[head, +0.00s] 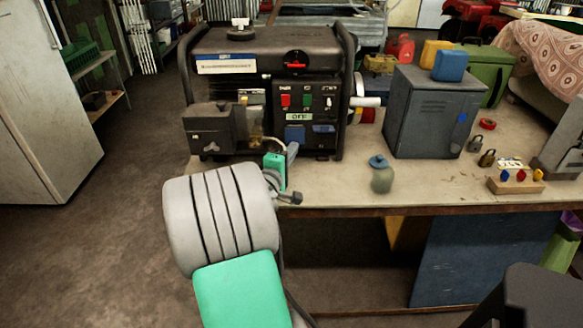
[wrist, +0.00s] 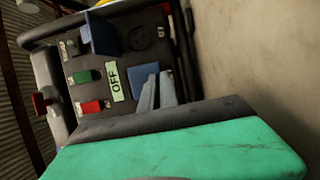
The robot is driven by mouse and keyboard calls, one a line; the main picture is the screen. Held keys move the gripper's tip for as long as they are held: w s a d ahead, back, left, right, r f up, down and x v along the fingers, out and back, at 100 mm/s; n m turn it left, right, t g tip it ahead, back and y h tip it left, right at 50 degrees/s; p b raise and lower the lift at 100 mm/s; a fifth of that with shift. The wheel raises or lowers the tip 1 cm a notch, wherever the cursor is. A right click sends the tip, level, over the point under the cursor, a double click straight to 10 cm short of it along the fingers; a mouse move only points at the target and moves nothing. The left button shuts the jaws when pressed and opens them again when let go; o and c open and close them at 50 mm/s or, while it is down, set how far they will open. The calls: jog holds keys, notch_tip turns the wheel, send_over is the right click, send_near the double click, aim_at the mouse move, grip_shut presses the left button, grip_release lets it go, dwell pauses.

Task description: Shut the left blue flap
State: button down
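The left blue flap (head: 295,133) is on the lower part of the generator's panel. It looks flat or nearly flat over its socket; I cannot tell if it is fully shut. In the wrist view this flap (wrist: 143,78) is partly hidden behind my fingers. The right blue flap (head: 323,129) is raised, and in the wrist view this flap (wrist: 102,35) stands out beside a bare dark socket (wrist: 140,37). My gripper (wrist: 158,74) has its two grey fingers close together with a narrow gap and nothing seen between them. In the head view my gripper (head: 292,148) is just below the left flap.
The generator (head: 265,45) stands on a workbench (head: 330,190). Its panel has red, green and white switches and an OFF label (wrist: 115,83). A jar (head: 382,180) and a grey metal cabinet (head: 435,115) stand to the right. Bare bench lies between generator and jar.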

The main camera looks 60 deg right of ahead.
jog(key=shift+w+h+b, duration=0.1)
jog(key=shift+h+b, duration=0.2)
jog(key=shift+b, duration=0.1)
jog(key=c, duration=1.6)
grip_release()
jog(key=shift+d, duration=0.1)
jog(key=a, duration=0.7)
jog(key=shift+s+a+f, duration=0.1)
jog(key=shift+s+a, duration=0.2)
jog(key=shift+a, duration=0.1)
